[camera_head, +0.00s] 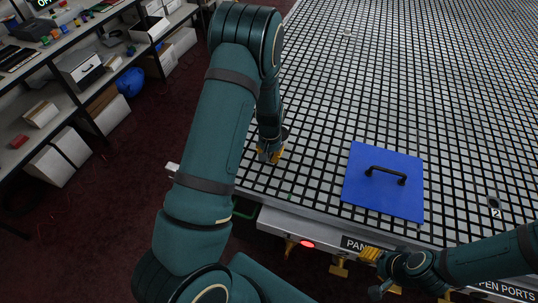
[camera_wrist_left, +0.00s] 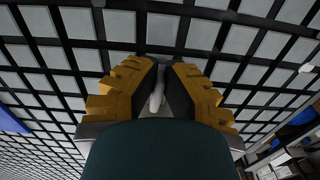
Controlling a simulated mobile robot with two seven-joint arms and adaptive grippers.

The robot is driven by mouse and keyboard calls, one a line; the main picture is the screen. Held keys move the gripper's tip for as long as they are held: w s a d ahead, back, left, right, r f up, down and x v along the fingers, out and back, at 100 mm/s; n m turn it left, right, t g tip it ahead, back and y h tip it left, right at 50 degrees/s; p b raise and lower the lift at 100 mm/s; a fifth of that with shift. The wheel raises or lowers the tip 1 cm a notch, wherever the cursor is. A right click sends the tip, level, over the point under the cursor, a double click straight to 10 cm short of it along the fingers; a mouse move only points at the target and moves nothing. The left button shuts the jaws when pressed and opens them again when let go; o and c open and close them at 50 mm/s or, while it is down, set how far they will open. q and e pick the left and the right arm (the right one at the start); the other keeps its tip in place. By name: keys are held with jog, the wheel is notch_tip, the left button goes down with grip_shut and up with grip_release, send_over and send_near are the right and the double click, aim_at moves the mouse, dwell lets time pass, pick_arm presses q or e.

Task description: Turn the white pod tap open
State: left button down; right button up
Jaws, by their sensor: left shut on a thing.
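My left gripper (camera_head: 269,155) is low over the near left part of the grid table (camera_head: 330,105), fingers pointing down. In the left wrist view its yellow-padded fingers (camera_wrist_left: 163,78) are shut on a slim pale piece (camera_wrist_left: 157,94), which looks like the white pod tap. Its lower part is hidden by my wrist, and I cannot tell how far it is turned. In the head view the gripper hides it. My right gripper (camera_head: 370,254) is at the table's front edge, by the panel label; its finger opening does not show clearly.
A blue plate (camera_head: 360,195) with a black handle (camera_head: 385,173) lies on the table right of my left gripper. Shelves stand left.

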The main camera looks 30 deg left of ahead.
aim_at(270, 155)
pick_arm(q)
jog(key=shift+d+n, duration=0.1)
jog(key=shift+n, duration=0.4)
jog(key=c, duration=1.1)
grip_release()
jog(key=shift+o, duration=0.2)
notch_tip(270, 155, up, 12)
